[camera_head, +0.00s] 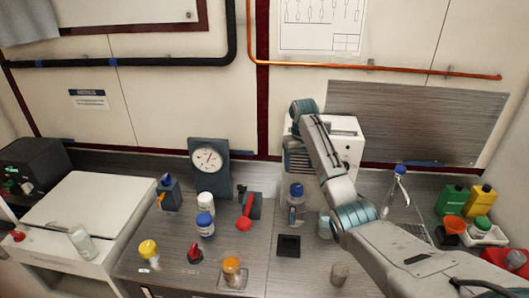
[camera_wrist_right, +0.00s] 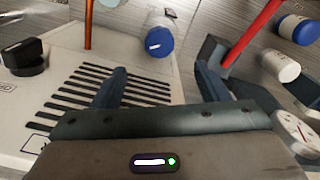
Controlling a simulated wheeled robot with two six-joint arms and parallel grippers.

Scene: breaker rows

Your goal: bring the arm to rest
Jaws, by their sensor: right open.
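My right arm (camera_head: 325,155) comes in from the lower right and reaches up and back over the worktop to a white vented box (camera_head: 347,138) at the wall. Its wrist is raised in front of the box and hides part of it. In the right wrist view the right gripper (camera_wrist_right: 160,70) has its two fingers spread wide with nothing held between them. The slotted face of the white box (camera_wrist_right: 60,112) is behind the left finger there. A dark grey holder with a red handle (camera_wrist_right: 252,32) is close to the right finger; contact cannot be told. My left gripper is not in view.
A dial gauge (camera_head: 207,160), a blue-capped bottle (camera_head: 296,203) and a red-handled tool (camera_head: 245,214) stand around the arm's reach. A wash bottle (camera_head: 398,190) and green and yellow containers (camera_head: 480,200) are at the right. The front middle worktop (camera_head: 290,272) has some bare room.

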